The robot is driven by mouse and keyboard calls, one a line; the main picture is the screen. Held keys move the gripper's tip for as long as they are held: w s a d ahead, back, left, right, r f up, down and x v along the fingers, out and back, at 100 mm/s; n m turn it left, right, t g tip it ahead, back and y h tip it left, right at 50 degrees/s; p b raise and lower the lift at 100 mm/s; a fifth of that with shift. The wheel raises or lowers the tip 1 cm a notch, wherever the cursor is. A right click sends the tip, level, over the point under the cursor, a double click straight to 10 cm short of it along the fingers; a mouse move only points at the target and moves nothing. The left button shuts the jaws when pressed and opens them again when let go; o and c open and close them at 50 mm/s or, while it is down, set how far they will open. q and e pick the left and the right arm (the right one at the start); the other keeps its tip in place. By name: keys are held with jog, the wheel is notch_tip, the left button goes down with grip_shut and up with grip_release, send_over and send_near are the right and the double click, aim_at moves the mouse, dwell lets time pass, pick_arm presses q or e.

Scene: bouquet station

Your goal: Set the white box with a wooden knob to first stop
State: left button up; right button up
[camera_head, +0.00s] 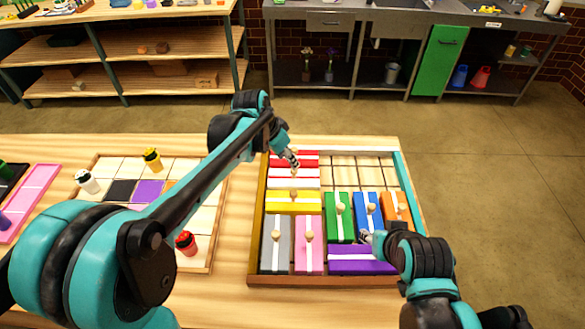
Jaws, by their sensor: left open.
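The white box (309,173) lies across the upper left of a wooden sliding-block tray (254,240), between a red box (309,158) and a yellow box (312,208). A thin red stripe shows along it. My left gripper (294,167) is open, pointing down over the white box, and partly hides its wooden knob. I cannot tell whether the fingers touch the knob. My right gripper (366,238) is low over the tray's lower right, by the blue box (360,210) and purple box (345,262); its fingers are too small to judge.
Bare pale cells (355,172) fill the tray's upper right. Grey (269,250), pink (302,262), green (331,215) and orange (390,206) boxes fill the lower part. Another tray (208,240) with small bottles stands left, partly behind my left arm.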

aim_at(294, 177)
pick_arm(q)
jog(key=b+x, duration=0.2)
jog(key=x, duration=0.4)
jog(key=shift+w+d+f, duration=0.1)
jog(key=shift+f, duration=0.3)
pick_arm(e)
notch_tip(294, 177, down, 3)
jog(key=shift+r, duration=0.2)
pick_arm(q)
grip_shut()
